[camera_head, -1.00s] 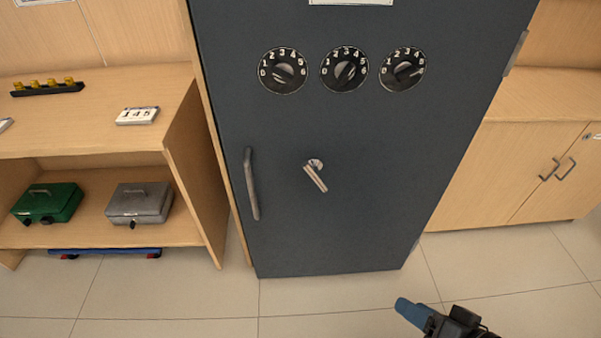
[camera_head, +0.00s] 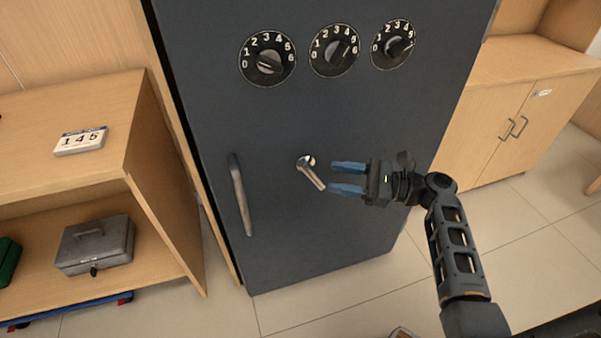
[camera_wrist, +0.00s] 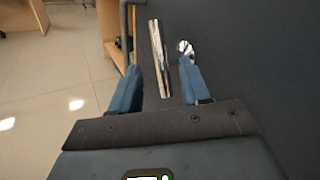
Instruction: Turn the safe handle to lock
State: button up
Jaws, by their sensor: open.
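The dark grey safe (camera_head: 290,230) stands upright with its door face toward me. Its silver lever handle (camera_head: 313,174) sits mid-door, slanting down to the right from its round pivot. My gripper (camera_head: 348,178) is open, its two blue fingers just right of the lever in the head view. In the wrist view the lever (camera_wrist: 159,55) shows as a shiny bar between and beyond the fingertips (camera_wrist: 160,80), with the round pivot near the right finger. I cannot tell whether either finger touches it. A fixed vertical pull bar (camera_head: 241,196) is left of the lever.
Three numbered dials (camera_head: 267,60) are above the lever. A wooden cabinet (camera_head: 500,110) is right.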

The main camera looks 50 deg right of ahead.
aim_at(314, 173)
jog(key=x, duration=0.7)
jog(key=shift+w+a, duration=0.15)
jog(key=shift+w, duration=0.15)
grip_shut()
